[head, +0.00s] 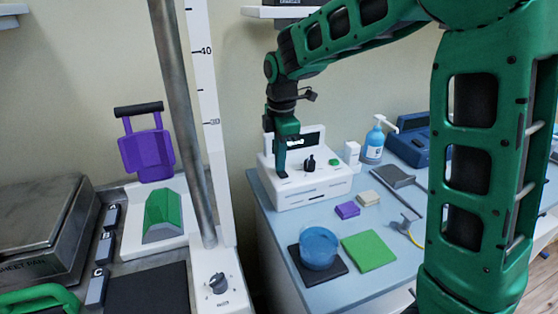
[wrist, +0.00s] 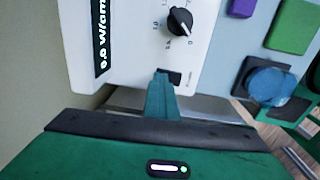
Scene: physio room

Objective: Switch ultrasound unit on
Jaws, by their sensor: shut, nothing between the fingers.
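The ultrasound unit (head: 312,191) is a white box at the left end of the blue-grey table, with a dark display, a black knob (head: 309,163) and a green button (head: 334,161). In the wrist view its casing (wrist: 135,45) fills the top, with the display reading about 0.0 W/cm and the knob (wrist: 179,22) at a numbered dial. A small black switch (wrist: 174,79) lies near the edge. My gripper (head: 282,175) is shut and empty, pointing down at the unit's left end. In the wrist view its fingertips (wrist: 160,73) are beside the switch and partly cover it; contact cannot be told.
A white bottle (head: 352,153) and a blue pump bottle (head: 374,143) stand right of the unit. A blue bowl (head: 319,245), a green pad (head: 368,251) and small purple and beige blocks lie in front. A metal post (head: 183,110) rises at left.

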